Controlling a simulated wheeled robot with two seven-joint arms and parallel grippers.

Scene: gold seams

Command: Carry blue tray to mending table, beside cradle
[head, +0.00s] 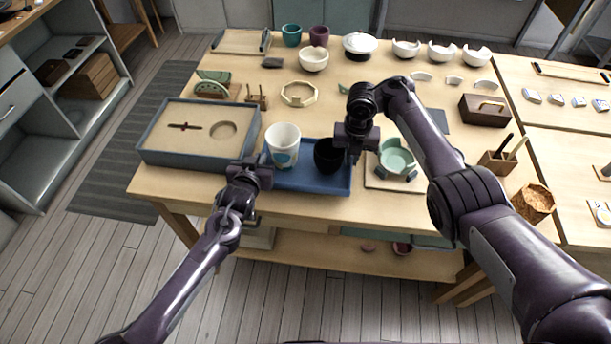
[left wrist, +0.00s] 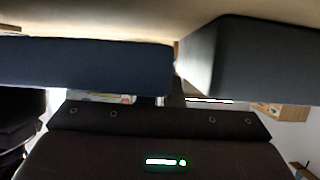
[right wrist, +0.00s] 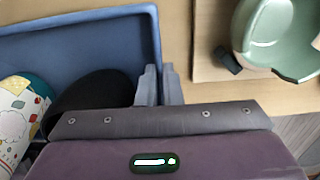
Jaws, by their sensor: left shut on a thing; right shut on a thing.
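The blue tray (head: 312,182) is at the front of the wooden table (head: 400,205); I cannot tell whether it rests or hovers just above. It carries a white patterned cup (head: 284,146) and a black cup (head: 327,156). My left gripper (head: 262,166) is shut on the tray's left side, beside the grey-blue box. My right gripper (head: 352,154) is shut on its right rim; the tray rim (right wrist: 152,35) also shows in the right wrist view. A green bowl (head: 397,157) stands among dark supports on a board right of the tray, apparently the cradle.
A grey-blue sand-coloured-bottomed box (head: 200,155) lies close left of the tray. A wooden ring (head: 298,94) and small racks lie behind. A brown box (head: 484,110), a tool holder (head: 497,160) and a cork pot (head: 532,204) stand to the right.

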